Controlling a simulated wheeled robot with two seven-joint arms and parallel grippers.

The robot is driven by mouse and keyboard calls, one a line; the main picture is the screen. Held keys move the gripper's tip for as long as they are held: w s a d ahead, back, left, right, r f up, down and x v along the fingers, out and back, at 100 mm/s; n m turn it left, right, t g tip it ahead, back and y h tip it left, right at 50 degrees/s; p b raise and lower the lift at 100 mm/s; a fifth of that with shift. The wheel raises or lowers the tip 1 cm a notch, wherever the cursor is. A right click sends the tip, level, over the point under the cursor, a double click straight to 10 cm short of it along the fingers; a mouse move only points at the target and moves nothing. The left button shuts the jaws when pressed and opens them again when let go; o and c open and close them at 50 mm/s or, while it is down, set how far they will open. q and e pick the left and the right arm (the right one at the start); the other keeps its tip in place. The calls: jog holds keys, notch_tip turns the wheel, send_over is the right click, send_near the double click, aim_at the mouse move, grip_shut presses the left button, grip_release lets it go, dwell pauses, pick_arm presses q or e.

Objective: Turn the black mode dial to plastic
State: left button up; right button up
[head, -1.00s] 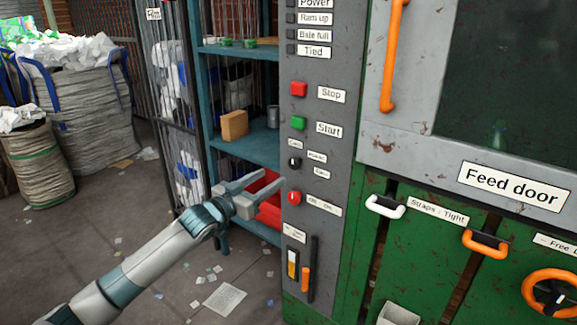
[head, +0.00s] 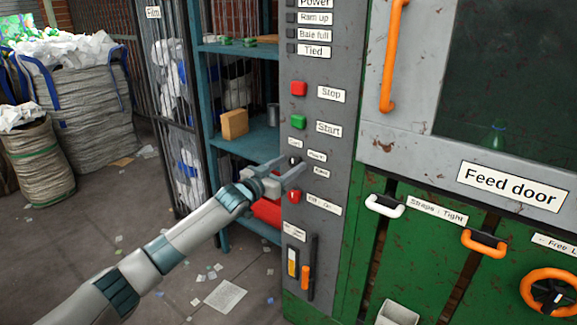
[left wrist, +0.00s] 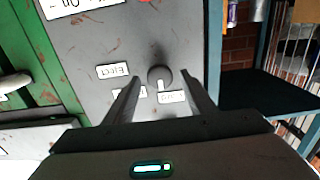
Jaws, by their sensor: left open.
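The black mode dial (left wrist: 160,76) is on the grey control panel. In the left wrist view, which shows the panel upside down, its white pointer mark points down in the picture, closest to the Card label (left wrist: 172,96). The partly hidden middle label (left wrist: 130,92) reads Plastic in the head view (head: 316,156). The Eject label (left wrist: 113,71) is to the left. My left gripper (head: 293,165) is open at the panel, and in the left wrist view its fingers lie either side of the dial. I cannot tell whether they touch it. My right gripper is not in view.
The red Stop button (head: 299,88) and green Start button (head: 298,122) are above the dial. A red round button (head: 294,196) is just below it. An orange lever (head: 306,278) is lower down. A blue shelf (head: 245,149) with a red bin (head: 266,212) stands left of the panel.

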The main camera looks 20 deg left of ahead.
pick_arm(q)
jog(key=c, duration=1)
